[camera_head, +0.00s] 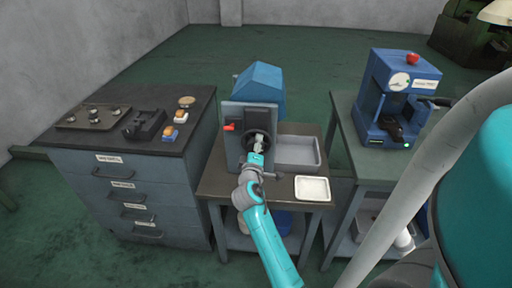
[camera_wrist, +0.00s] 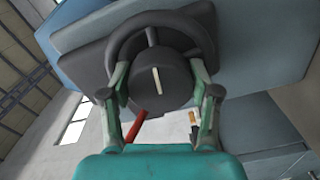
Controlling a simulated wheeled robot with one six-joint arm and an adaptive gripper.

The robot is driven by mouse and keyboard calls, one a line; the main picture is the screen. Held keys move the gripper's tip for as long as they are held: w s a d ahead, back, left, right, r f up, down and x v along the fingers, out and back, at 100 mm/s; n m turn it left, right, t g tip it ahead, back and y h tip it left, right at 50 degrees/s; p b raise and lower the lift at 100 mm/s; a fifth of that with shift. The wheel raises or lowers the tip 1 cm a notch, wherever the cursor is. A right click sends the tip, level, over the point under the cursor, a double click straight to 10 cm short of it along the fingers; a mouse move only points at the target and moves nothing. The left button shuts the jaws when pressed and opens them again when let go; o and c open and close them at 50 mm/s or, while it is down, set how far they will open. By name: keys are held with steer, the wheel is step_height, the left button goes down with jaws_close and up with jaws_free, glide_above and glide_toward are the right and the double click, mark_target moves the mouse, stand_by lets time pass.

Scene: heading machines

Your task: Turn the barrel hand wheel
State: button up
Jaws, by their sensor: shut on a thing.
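The barrel hand wheel is a dark ring on the front of a blue-grey machine (camera_head: 262,88). In the wrist view the hand wheel (camera_wrist: 160,20) has a black round hub (camera_wrist: 160,85) with a pale line on its face. My gripper (camera_wrist: 160,80) has one finger on each side of the hub, shut on the wheel; the exact contact is partly hidden. In the head view my gripper (camera_head: 258,147) covers part of the wheel (camera_head: 250,138).
A red handle (camera_head: 229,127) sticks out left of the wheel. A grey tray (camera_head: 298,152) and a white tray (camera_head: 312,188) are at the right. A drawer cabinet (camera_head: 130,185) stands left, and a blue press (camera_head: 400,85) stands right.

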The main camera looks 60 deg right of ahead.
steer(key=n, duration=0.4)
steer(key=shift+n, duration=0.3)
steer(key=n, duration=0.9)
steer(key=shift+n, duration=0.4)
steer(key=n, duration=0.4)
steer(key=shift+n+g, duration=0.3)
steer(key=shift+n, duration=0.1)
steer(key=o, duration=1.1)
steer(key=shift+o, duration=0.2)
